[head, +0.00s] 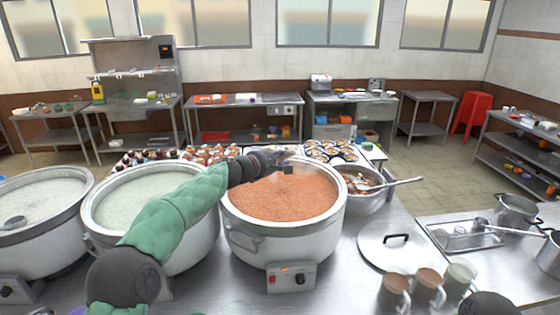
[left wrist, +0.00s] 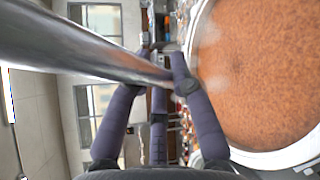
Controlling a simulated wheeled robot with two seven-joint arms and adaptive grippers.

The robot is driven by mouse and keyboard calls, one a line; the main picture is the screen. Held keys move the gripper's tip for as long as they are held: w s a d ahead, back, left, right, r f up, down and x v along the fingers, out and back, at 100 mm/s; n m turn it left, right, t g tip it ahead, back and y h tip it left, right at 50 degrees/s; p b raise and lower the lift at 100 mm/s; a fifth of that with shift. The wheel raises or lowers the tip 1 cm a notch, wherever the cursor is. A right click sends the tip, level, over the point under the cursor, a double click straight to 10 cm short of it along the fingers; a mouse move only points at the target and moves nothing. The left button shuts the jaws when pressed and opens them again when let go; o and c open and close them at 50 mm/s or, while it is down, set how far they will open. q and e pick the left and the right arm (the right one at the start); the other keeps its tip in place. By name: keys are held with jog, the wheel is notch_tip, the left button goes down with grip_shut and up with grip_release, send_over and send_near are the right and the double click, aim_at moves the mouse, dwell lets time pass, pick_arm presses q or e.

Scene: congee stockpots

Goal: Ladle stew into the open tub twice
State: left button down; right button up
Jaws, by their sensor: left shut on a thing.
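A large white stockpot (head: 235,220) holds orange-brown stew (head: 285,195), which also fills the right of the left wrist view (left wrist: 255,75). My left gripper (head: 285,168) is over the far part of this pot. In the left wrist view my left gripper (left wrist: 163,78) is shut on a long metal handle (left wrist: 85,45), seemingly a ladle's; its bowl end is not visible. Several filled tubs (head: 330,153) stand behind the pot. I cannot tell which tub is the open one. My right gripper is not in view.
Two pots of pale congee (head: 150,195) (head: 35,205) stand to the left. A steel bowl (head: 362,205) with a ladle (head: 395,183) is right of the stew pot. A lid (head: 385,258) and mugs (head: 427,288) lie nearer on the counter. Pans (head: 517,212) stand far right.

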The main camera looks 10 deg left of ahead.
pick_arm(q)
jog(key=shift+s+d+n+t+y+b, duration=0.15)
jog(key=shift+s+n+y+b, duration=0.1)
jog(key=shift+s, duration=0.2)
jog(key=shift+s+d+n+t+y+b, duration=0.15)
jog(key=shift+s+y, duration=0.1)
jog(key=shift+s, duration=0.2)
jog(key=shift+s+d+n+g+y+p, duration=0.9)
jog(key=shift+s+d+n+y, duration=0.8)
jog(key=shift+s+n+y, duration=3.25)
jog(key=shift+s+d+n+g+y+p, duration=0.85)
jog(key=shift+s+d+n+y, duration=0.9)
jog(key=shift+s+y, duration=3.6)
jog(key=s+f+h+b, duration=0.1)
jog(key=f+h+b, duration=0.1)
jog(key=f+b, duration=0.7)
jog(key=s+f+h+b, duration=0.1)
jog(key=f+b, duration=0.8)
jog(key=f, duration=1.3)
jog(key=shift+s+a+h, duration=0.15)
jog(key=shift+s+h, duration=0.25)
jog(key=shift+s, duration=0.3)
jog(key=shift+b, duration=0.7)
jog(key=shift+f, duration=0.2)
